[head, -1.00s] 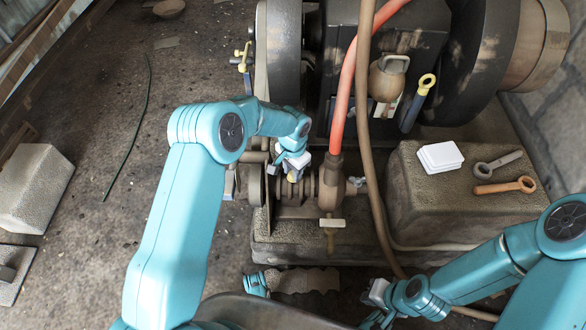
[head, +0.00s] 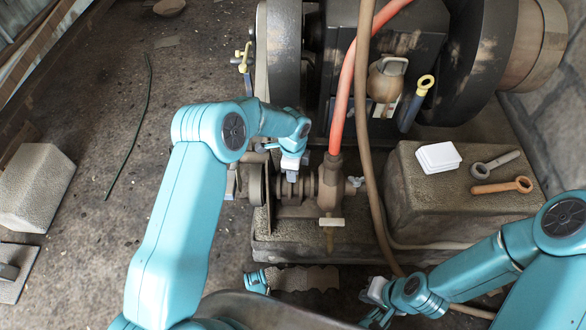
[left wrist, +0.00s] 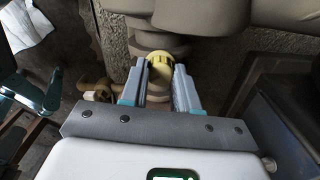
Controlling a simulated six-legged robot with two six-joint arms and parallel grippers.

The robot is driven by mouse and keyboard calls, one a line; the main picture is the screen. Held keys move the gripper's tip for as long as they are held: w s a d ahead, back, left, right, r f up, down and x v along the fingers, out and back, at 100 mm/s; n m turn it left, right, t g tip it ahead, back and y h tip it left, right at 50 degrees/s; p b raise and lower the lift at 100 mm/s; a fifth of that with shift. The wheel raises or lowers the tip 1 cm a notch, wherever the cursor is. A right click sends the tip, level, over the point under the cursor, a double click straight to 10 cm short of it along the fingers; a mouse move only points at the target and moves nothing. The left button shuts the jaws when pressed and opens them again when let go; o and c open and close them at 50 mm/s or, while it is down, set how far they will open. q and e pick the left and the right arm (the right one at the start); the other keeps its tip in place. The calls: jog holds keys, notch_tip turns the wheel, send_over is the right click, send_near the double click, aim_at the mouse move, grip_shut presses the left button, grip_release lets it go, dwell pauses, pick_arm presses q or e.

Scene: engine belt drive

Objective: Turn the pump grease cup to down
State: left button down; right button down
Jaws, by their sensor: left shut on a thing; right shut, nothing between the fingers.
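The pump (head: 331,188) sits low in the middle of the head view, with the red hose running up from it. Its yellow grease cup (left wrist: 161,66) shows in the left wrist view between the two fingers of my left gripper (left wrist: 161,88). My left gripper also shows in the head view (head: 291,178), pointing down over the pump shaft, and is shut on the cup. The cup is hidden in the head view. I cannot tell its setting. My right gripper (head: 375,307) is shut and empty at the lower right, away from the pump.
A red hose (head: 346,90) and a brown hose (head: 365,150) pass right of my left gripper. The engine's dark wheels (head: 280,50) stand behind. Floor at the left is mostly clear.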

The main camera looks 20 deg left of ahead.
pick_arm(q)
jog(key=m, duration=0.3)
jog(key=shift+m, duration=0.3)
jog(key=shift+m+p, duration=0.35)
jog(key=shift+m, duration=1.35)
jog(key=c, duration=0.8)
grip_release()
notch_tip(320, 180, up, 16)
jog(key=p, duration=0.4)
jog(key=shift+r+p, duration=0.2)
jog(key=shift+p, duration=0.2)
jog(key=shift+f, duration=0.1)
